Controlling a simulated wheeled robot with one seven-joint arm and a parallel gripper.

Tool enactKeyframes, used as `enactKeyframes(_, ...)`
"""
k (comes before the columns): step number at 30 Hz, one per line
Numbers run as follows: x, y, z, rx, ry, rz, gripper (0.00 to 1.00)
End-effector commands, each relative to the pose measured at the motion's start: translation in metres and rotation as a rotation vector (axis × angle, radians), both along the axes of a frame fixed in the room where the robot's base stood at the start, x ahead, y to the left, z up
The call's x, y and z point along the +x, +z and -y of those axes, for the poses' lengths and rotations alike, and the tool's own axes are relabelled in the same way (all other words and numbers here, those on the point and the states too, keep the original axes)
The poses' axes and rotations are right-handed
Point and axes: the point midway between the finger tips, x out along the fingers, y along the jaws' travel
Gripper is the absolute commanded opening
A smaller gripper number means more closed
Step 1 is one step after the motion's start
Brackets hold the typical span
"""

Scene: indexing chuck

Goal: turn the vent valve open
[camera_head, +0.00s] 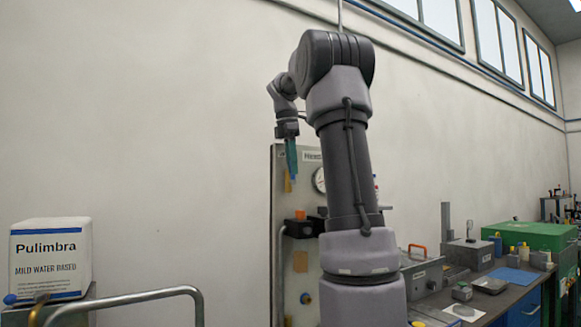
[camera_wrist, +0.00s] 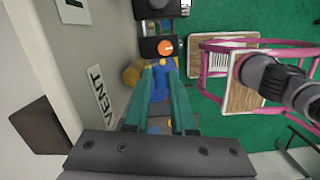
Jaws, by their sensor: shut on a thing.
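My gripper (camera_wrist: 162,100) has green fingers that are closed on a blue handle (camera_wrist: 160,84) in the wrist view. I take this handle to be the vent valve's. A brass-coloured part (camera_wrist: 133,73) sits just left of it, by the panel. A VENT label (camera_wrist: 99,92) is on the panel to the left of the fingers. In the head view my gripper (camera_head: 292,160) points down at the upper left of the grey panel (camera_head: 283,220), with a brass piece (camera_head: 288,185) by its tips. The fingers hide much of the handle, so its exact angle is unclear.
A black box with an orange round face (camera_wrist: 166,47) lies beyond the fingertips. A gauge (camera_head: 319,180) is on the panel. A lower blue-and-brass fitting (camera_head: 306,298) shows there too. A workbench (camera_head: 515,290) stands right; a white Pulimbra container (camera_head: 50,260) stands left.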

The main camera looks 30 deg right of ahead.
Motion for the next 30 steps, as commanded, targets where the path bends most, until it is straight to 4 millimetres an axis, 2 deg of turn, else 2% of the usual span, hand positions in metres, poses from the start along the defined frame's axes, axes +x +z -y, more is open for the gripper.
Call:
enactKeyframes(1, -0.0021, -0.0046, 0.002, 0.011, -0.009, -0.014, 0.0)
enactKeyframes(14, -0.002, -0.0045, 0.0023, 0.019, -0.009, -0.015, 0.0)
enactKeyframes(15, -0.002, -0.0045, 0.0023, 0.019, -0.009, -0.015, 0.27)
enactKeyframes(17, -0.0018, -0.0045, 0.0025, 0.018, -0.009, -0.015, 0.48)
enactKeyframes(30, -0.0003, -0.0035, 0.0027, 0.013, -0.004, -0.011, 0.48)
